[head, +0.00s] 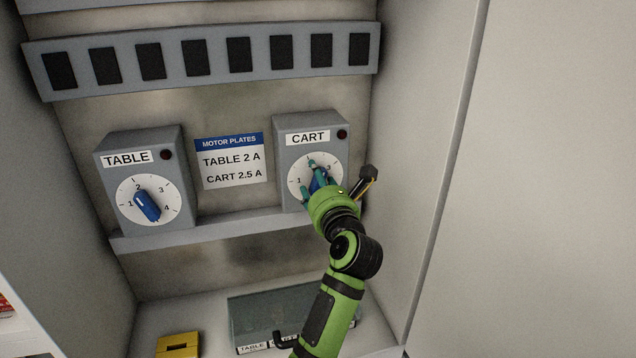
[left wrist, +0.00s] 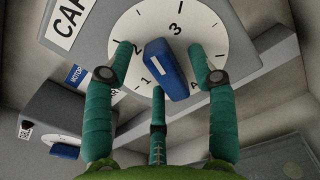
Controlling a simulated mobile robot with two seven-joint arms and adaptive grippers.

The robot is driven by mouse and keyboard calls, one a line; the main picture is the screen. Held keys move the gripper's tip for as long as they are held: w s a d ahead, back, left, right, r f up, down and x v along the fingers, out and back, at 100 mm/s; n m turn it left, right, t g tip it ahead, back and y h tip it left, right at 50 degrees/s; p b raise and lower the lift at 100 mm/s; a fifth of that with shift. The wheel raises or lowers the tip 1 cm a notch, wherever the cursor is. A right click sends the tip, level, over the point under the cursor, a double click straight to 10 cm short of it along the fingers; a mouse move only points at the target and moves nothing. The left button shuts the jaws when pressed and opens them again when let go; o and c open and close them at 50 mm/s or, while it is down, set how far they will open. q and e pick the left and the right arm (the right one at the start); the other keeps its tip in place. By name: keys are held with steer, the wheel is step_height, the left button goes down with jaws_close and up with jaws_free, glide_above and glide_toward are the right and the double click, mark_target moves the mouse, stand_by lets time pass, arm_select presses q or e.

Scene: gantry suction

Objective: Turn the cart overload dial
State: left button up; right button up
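The grey CART box (head: 307,137) stands on the shelf at the right, with a white numbered dial (head: 294,167) and a blue knob. In the left wrist view the knob (left wrist: 166,70) lies tilted between 2 and 4 on the dial (left wrist: 215,35); its exact setting is hard to tell. My left gripper (head: 320,180) is in front of this dial and partly hides it. Its three teal fingers (left wrist: 160,80) stand around the knob, with visible gaps at both sides, so it looks open. My right gripper is not in view.
A plate (head: 231,162) reads TABLE 2 A, CART 2.5 A. The TABLE box (head: 112,175) with its blue knob (head: 147,206) stands at the left. A black and yellow part (head: 367,181) is right beside the CART box. A yellow block (head: 177,345) and a glassy grey case (head: 252,312) lie below.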

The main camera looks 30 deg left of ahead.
mark_target(313, 130)
arm_select(q)
step_height(313, 130, up, 10)
stand_by(0.6)
stand_by(0.4)
